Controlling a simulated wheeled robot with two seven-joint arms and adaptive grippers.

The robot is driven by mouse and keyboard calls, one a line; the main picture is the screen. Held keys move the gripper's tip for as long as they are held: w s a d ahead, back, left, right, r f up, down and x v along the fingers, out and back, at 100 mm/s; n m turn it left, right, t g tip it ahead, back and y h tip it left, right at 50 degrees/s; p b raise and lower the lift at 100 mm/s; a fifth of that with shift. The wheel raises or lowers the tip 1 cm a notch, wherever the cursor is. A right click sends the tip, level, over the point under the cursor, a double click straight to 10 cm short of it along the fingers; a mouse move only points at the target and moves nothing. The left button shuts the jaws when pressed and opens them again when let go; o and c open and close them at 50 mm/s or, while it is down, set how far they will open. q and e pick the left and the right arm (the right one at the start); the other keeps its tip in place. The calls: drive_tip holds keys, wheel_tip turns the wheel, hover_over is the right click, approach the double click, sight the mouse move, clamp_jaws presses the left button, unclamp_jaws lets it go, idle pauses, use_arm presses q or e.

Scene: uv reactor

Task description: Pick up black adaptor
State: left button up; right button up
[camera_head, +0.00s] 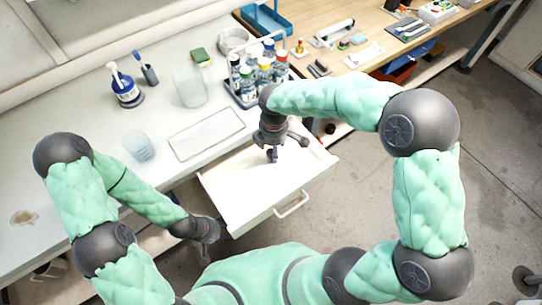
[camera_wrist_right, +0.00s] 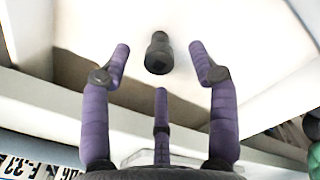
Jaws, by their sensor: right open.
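The black adaptor (camera_wrist_right: 158,53) lies on the white floor of the open drawer (camera_head: 230,190). In the right wrist view it is between and beyond the spread purple fingers of my right gripper, with visible gaps on both sides. In the head view a dark short piece (camera_head: 298,139) just right of that gripper appears to be the adaptor. My right gripper (camera_head: 272,156) points down over the drawer, open and empty. My left gripper (camera_head: 206,252) hangs low left of the drawer, and its finger opening is unclear.
The drawer's handle (camera_head: 292,204) faces me. On the white bench above stand a rack of bottles (camera_head: 257,75), a clear beaker (camera_head: 190,86), a flat tray (camera_head: 206,133) and a plastic cup (camera_head: 139,146). A wooden bench (camera_head: 372,30) with small parts is at the upper right.

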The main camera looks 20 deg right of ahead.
sight(271, 152)
drive_tip(key=f, duration=0.1)
drive_tip(key=f+b, duration=0.1)
drive_tip(key=f, duration=0.1)
drive_tip(key=f+b, duration=0.1)
drive_tip(key=f, duration=0.1)
drive_tip(key=shift+w+a, duration=0.3)
drive_tip(key=shift+w, duration=0.05)
drive_tip(key=c, duration=1)
